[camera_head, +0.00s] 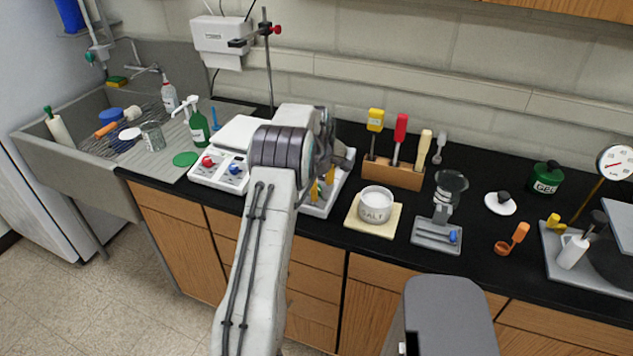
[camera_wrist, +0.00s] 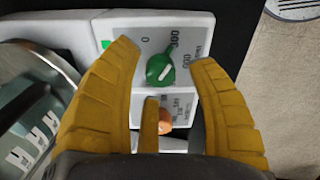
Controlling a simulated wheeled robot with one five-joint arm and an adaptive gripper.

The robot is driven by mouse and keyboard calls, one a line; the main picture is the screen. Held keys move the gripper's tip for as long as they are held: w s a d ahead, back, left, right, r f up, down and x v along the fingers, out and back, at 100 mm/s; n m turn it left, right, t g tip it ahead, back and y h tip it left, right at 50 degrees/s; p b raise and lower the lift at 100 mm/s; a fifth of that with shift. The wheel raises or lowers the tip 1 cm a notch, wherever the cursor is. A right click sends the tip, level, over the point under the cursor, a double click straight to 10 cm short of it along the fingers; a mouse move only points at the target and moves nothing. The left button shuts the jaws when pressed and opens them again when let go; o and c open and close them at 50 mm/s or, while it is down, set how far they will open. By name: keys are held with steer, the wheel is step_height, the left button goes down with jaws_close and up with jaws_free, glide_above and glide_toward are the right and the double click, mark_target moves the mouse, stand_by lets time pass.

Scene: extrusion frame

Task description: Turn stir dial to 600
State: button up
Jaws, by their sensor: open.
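In the wrist view, the stir dial (camera_wrist: 160,70) is a green knob with a white mark, on the white face of a device (camera_wrist: 120,22). Printed around it are 0, 300 and what looks like 600. Its narrow end points up, roughly toward 300. My gripper (camera_wrist: 166,54) is open, with yellow fingers to the left and right of the dial and a gap on both sides. In the head view, my gripper (camera_head: 322,188) is mostly hidden behind my arm, over a white device (camera_head: 345,165); the dial is hidden there.
In the wrist view, an orange knob (camera_wrist: 165,118) sits below the dial, partly behind a yellow finger. In the head view, a white device with red and blue knobs (camera_head: 220,165) stands left of my arm. A salt tub (camera_head: 375,206) and a tool block (camera_head: 394,172) stand right.

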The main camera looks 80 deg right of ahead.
steer(key=shift+p+x, duration=0.85)
steer(key=shift+p, duration=0.05)
steer(key=shift+c, duration=0.2)
jaws_close()
